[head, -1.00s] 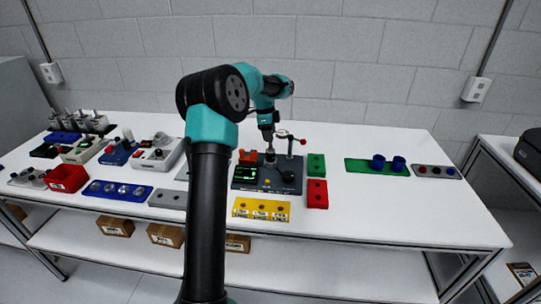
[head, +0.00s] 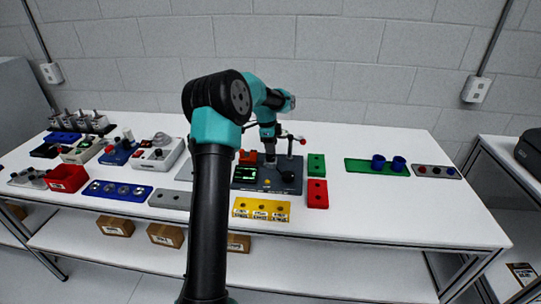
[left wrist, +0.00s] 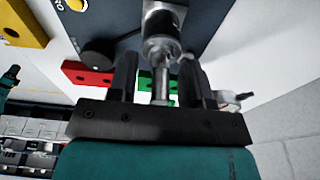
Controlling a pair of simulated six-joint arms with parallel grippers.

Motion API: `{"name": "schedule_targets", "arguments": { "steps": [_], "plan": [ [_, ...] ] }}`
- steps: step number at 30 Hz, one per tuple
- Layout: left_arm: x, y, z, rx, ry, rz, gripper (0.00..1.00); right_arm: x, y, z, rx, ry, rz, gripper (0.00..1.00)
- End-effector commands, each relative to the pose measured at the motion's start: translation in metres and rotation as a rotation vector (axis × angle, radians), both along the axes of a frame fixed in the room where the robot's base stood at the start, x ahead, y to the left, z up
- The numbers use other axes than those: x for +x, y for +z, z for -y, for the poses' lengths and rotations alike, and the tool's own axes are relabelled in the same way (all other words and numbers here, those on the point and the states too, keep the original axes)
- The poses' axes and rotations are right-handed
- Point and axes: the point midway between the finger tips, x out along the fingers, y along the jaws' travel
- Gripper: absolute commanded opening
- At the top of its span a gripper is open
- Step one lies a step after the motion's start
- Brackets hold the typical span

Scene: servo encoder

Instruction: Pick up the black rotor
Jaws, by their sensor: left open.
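A dark round piece, probably the black rotor (head: 288,177), sits on the front right of the dark grey station in the head view. A dark round piece (left wrist: 98,52) also shows in the left wrist view, left of the fingers. My left gripper (head: 269,152) is over the station's metal post; the arm partly hides it. In the left wrist view the gripper (left wrist: 158,66) is open, with its fingers on either side of a thin metal shaft (left wrist: 162,84) below a silver cylinder (left wrist: 161,30). Contact cannot be told. My right gripper is not in view.
A yellow block (head: 261,209), a red block (head: 317,194) and a green block (head: 316,164) stand close by. The table's right front is clear.

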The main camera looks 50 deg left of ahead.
Motion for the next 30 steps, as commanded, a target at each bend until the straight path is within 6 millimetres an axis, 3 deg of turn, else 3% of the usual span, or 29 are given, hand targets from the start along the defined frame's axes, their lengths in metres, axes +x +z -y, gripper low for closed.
{"name": "schedule_targets", "arguments": {
  "steps": [8, 21, 30],
  "plan": [
    [0.0, 0.0002, 0.0, 0.0, 0.0, 0.0, 0.43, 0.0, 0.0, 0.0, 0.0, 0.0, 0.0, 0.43],
    [0.0, 0.0002, 0.0, 0.0, 0.0, 0.0, 0.01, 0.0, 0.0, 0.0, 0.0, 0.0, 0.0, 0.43],
    [0.0001, 0.001, -0.0002, 0.001, 0.0, 0.001, 0.0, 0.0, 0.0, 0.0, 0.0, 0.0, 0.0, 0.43]
  ]
}}
